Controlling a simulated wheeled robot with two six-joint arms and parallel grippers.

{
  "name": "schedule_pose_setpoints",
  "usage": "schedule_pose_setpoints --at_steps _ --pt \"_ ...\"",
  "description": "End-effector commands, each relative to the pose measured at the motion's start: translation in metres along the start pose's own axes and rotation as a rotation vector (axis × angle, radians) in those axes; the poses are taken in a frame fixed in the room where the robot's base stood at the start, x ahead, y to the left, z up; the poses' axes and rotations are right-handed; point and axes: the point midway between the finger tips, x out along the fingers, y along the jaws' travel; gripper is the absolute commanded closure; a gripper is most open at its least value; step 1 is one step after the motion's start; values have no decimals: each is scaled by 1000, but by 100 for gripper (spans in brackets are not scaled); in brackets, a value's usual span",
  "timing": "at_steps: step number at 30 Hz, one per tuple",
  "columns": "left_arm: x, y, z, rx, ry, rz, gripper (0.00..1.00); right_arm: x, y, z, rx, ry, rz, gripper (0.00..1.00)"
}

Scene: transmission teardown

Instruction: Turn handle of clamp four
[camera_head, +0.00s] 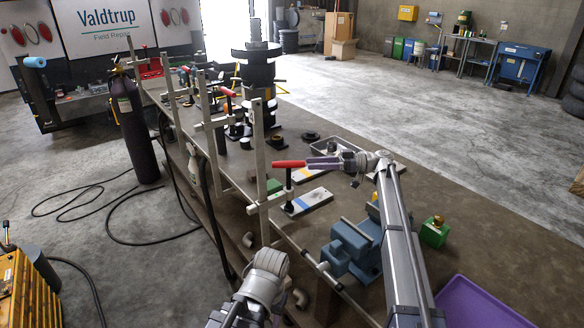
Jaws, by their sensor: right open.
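Several bar clamps stand along the table's left edge; no clamp numbers are readable. The nearest clamp (258,170) has an upright grey bar and a red handle (287,164) lying roughly level on a dark spindle. My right gripper (309,163) is open and points left, its fingertips at the handle's right end. I cannot tell whether they touch it or surround it. Farther clamps also have red handles, one of which (227,92) shows beyond the nearest bar. My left gripper (232,315) is low in front of the table, partly cut off by the bottom edge; its jaws are unclear.
The table (420,215) carries a stacked dark gear assembly (257,75), a grey tray (336,144), a blue vise (352,245) and a green block (434,233). A purple bin (480,302) is at lower right. A dark gas cylinder (134,130) stands left of the table.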

Motion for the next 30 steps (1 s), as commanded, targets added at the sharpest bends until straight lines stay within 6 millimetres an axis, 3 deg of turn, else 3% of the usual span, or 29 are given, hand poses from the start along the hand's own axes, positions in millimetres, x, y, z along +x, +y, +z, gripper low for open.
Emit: schedule_pose_setpoints --at_steps 5,18,27,30 --pt "0 0 0 0 0 0 50 13 -1 0 0 0 -1 42" --pt "0 0 0 0 0 0 50 73 -1 0 0 0 -2 42" --pt "0 0 0 0 0 0 50 77 0 0 0 0 0 42" --pt "0 0 0 0 0 0 50 77 0 0 0 0 0 54"
